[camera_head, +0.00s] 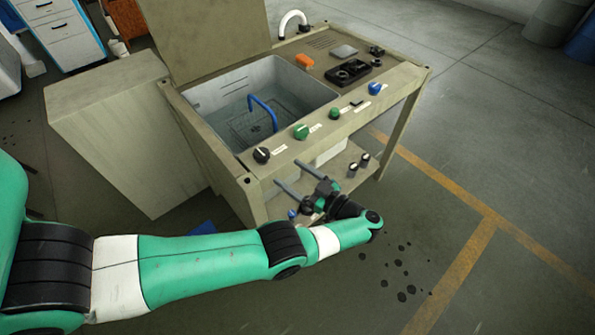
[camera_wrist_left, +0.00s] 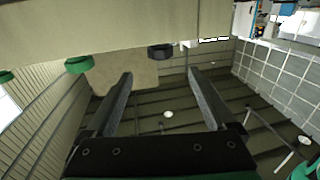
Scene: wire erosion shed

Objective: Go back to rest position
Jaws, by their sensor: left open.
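My left arm, green with black and white bands, comes in from the left in the head view. Its gripper (camera_head: 288,173) is just in front of the beige washing machine's front panel (camera_head: 335,119), below the knobs. Its two fingers are apart with nothing between them; the left wrist view also shows the open gripper (camera_wrist_left: 160,76). In that view a black knob (camera_wrist_left: 161,52) and a green knob (camera_wrist_left: 78,65) appear beyond the fingers. My right gripper is in neither view.
The machine's lid (camera_head: 205,35) stands open above a basin (camera_head: 205,95) holding a blue bent tube (camera_head: 263,112). A lower shelf (camera_head: 343,170) is near the gripper.

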